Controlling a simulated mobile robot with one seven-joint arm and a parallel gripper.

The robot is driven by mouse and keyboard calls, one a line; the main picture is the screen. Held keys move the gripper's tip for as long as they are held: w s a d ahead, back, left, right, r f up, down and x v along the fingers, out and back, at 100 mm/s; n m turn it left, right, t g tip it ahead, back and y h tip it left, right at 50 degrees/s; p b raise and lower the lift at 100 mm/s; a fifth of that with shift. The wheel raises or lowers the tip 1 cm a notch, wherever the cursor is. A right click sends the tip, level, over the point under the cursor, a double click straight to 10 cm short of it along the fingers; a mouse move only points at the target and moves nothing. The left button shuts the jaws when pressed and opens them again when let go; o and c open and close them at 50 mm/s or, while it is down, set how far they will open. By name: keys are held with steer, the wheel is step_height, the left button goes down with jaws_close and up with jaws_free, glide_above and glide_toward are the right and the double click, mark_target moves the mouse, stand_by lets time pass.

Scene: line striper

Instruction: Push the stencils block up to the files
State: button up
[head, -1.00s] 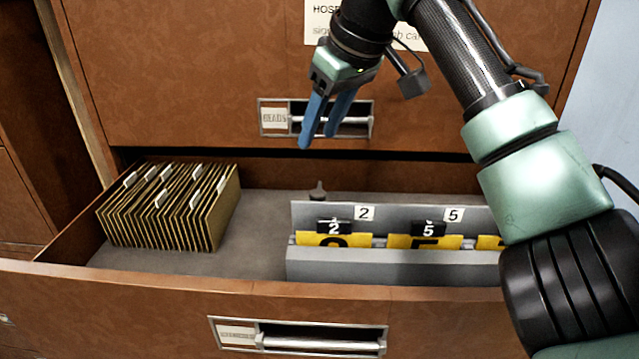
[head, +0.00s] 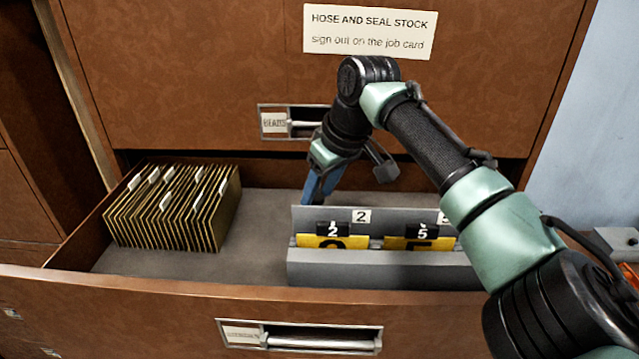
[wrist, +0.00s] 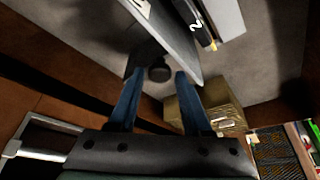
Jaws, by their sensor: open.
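The stencils block (head: 375,269) is a grey holder with a tall back panel, holding yellow stencils marked 2 and 5. It stands in the right part of the open drawer; my arm hides its right end. The files (head: 175,210), a row of brown cards with white tabs, stand at the drawer's left, apart from the block. My gripper (head: 312,199) is low behind the block's left end, its tips partly hidden by the back panel. In the wrist view its blue fingers (wrist: 156,100) are open, with a dark round knob (wrist: 159,72) between and beyond them, beside the panel.
Bare grey drawer floor (head: 262,228) lies between the files and the block. The drawer's front wall (head: 170,285) runs close before both. The closed upper drawer (head: 200,70) rises behind my gripper. Orange and grey items (head: 625,255) show at the far right.

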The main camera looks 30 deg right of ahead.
steer(key=shift+f, duration=0.15)
jaws_close()
stand_by(1.4)
